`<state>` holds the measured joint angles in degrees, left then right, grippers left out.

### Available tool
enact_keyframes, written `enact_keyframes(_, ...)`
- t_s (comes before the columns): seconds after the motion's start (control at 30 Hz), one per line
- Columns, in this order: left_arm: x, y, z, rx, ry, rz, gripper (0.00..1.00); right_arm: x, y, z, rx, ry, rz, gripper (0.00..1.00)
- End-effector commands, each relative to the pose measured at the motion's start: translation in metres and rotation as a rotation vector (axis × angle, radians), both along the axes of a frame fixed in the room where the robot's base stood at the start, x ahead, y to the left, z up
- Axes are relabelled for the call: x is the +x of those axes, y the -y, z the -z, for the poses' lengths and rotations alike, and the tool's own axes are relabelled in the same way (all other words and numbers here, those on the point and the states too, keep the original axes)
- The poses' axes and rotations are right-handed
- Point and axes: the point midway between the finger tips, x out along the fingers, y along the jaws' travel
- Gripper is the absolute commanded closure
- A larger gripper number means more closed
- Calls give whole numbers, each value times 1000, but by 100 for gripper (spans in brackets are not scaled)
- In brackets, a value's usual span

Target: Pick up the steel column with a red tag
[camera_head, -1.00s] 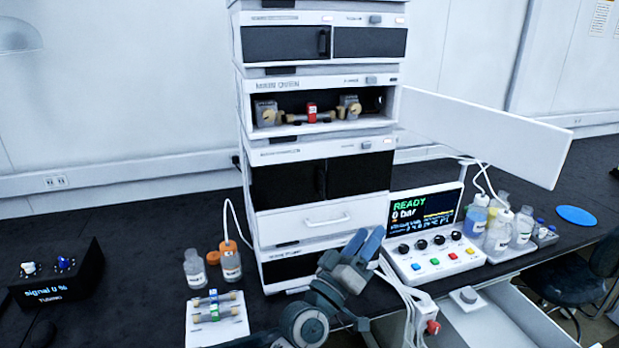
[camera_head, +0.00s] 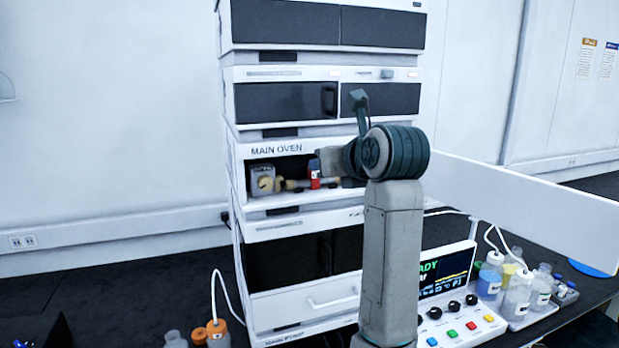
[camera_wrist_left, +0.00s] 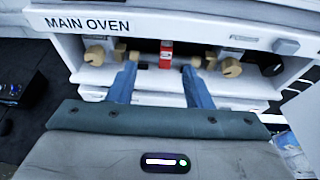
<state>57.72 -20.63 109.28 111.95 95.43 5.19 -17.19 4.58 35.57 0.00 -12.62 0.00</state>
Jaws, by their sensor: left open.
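The steel column with the red tag (camera_head: 316,181) lies crosswise in the open compartment labelled MAIN OVEN. Its left end shows in the head view, and my gripper and arm hide its right part. In the left wrist view the red tag (camera_wrist_left: 166,50) is in the middle, roughly centred between my fingers. My left gripper (camera_head: 333,160) is in front of the compartment, by the tag. In the wrist view its two blue fingers (camera_wrist_left: 160,82) are spread apart with nothing between them. I cannot tell whether they touch the column. My right gripper is out of view.
Brass-coloured fittings (camera_wrist_left: 95,54) flank the column inside the oven (camera_head: 277,150). The open oven door (camera_head: 530,198) sticks out to the right. A control panel (camera_head: 462,325) and bottles (camera_head: 518,295) stand below right. More bottles (camera_head: 216,330) are at lower left.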

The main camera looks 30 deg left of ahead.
Motion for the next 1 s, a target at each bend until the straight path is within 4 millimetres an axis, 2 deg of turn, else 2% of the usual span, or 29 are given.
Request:
enact_keyframes(0.03,1,6,-3,-28,-4,20,55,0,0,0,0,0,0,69)
enact_keyframes(0.13,5,7,-2,-53,-15,34,55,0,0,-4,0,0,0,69)
enact_keyframes(0.4,29,-21,12,-52,-17,32,55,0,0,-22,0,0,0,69)
enact_keyframes(0.57,36,-29,18,-53,-16,34,55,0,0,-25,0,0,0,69)
enact_keyframes(0.83,53,-49,27,-52,-19,32,55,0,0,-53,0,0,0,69)
enact_keyframes(1.0,65,-63,37,-51,-17,32,55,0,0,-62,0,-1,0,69)
